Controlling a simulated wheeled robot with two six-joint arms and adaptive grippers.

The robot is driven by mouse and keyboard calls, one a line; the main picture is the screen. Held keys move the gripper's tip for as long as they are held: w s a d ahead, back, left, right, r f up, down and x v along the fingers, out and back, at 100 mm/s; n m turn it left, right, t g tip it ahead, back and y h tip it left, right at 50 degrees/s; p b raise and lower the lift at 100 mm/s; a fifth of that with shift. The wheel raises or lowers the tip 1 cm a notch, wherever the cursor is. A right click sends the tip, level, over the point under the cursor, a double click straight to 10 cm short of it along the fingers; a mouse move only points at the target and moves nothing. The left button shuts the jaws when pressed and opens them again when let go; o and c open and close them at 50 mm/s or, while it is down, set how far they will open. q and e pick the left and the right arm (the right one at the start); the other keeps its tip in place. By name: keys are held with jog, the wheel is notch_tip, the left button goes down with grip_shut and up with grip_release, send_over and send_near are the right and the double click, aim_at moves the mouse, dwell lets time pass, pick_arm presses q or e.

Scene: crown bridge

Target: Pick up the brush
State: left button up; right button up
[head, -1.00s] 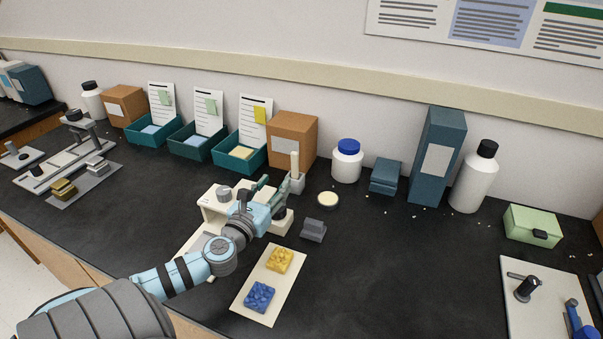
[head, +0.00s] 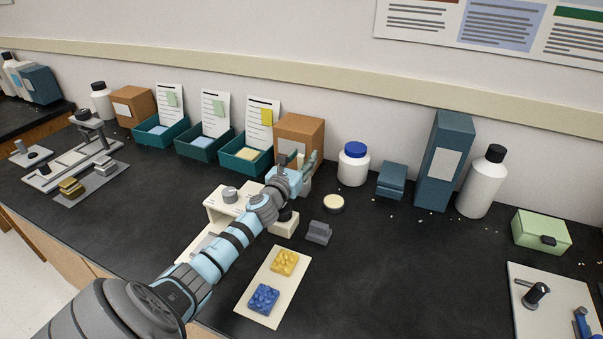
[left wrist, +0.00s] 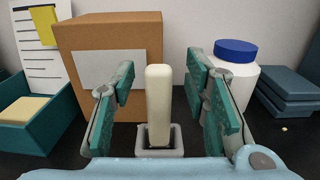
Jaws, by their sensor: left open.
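The brush shows in the left wrist view as an upright cream handle (left wrist: 158,95), its lower end standing in a small grey square holder (left wrist: 160,142). My left gripper (left wrist: 160,88) is open, with a green-padded finger on each side of the handle and a gap on both sides. In the head view my left gripper (head: 297,160) is at the holder in front of the brown box, and it hides most of the brush. The bristles cannot be seen. My right gripper is not in view.
A brown box (left wrist: 130,38) stands close behind the brush. A white jar with a blue lid (head: 353,168) is to the right, and a teal tray (head: 240,164) is to the left. A beige device (head: 214,208) sits before the holder.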

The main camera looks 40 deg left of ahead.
pick_arm(q)
jog(key=shift+s+r, duration=0.1)
jog(key=shift+s, duration=0.05)
grip_shut()
notch_tip(320, 180, up, 10)
jog(key=p, duration=0.9)
jog(key=shift+r, duration=0.15)
